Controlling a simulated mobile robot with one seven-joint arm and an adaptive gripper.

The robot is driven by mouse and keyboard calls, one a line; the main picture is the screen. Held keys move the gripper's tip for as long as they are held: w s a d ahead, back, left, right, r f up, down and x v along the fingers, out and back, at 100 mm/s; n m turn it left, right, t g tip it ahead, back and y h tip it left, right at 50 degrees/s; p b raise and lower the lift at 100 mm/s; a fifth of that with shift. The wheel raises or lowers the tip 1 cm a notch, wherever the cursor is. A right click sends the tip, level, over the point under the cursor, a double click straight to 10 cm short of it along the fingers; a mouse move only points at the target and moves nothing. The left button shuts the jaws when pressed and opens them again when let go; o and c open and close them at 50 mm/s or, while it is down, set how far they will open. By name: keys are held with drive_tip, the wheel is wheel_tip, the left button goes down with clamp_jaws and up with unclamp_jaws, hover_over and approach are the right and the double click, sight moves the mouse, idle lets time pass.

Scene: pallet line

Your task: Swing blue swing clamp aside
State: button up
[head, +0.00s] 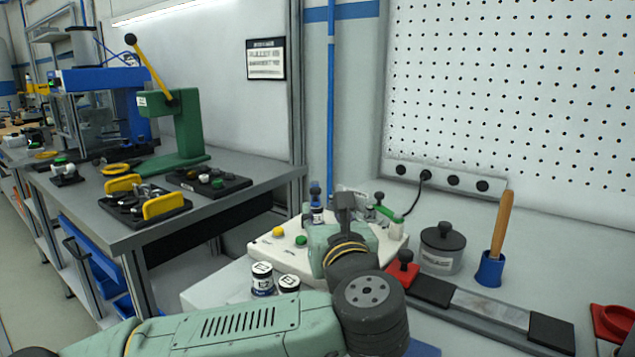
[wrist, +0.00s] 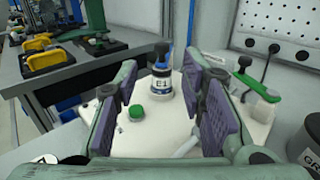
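The blue swing clamp (wrist: 167,58) stands on the white fixture plate (wrist: 165,128), with a dark knob at its top. It is at or over a dark jar labelled E1 (wrist: 162,83); the exact contact cannot be told. In the head view the blue clamp (head: 316,194) shows just left of my wrist. My gripper (wrist: 166,105) is open and empty, its purple-padded fingers wide apart, with the jar and clamp seen ahead between them. In the head view my wrist hides most of the fingers.
A green button (wrist: 136,112) is on the plate. Two white-lidded jars (head: 262,279) stand in front. A grey pot (head: 441,252) and a blue holder with a wooden-handled tool (head: 490,268) are at right.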

sight(316, 190)
drive_tip(key=w+r+p, duration=0.1)
drive_tip(key=p, duration=0.3)
drive_tip(key=shift+a, duration=0.15)
drive_tip(key=shift+w+f+p, duration=0.1)
drive_tip(key=shift+w+p, duration=0.15)
drive_tip(key=shift+p, duration=1)
drive_tip(key=shift+p, duration=0.7)
drive_tip(key=w, duration=0.5)
drive_tip(key=w+a+f+p, duration=0.1)
drive_tip(key=w, duration=0.2)
drive_tip(key=shift+r, duration=0.1)
clamp_jaws()
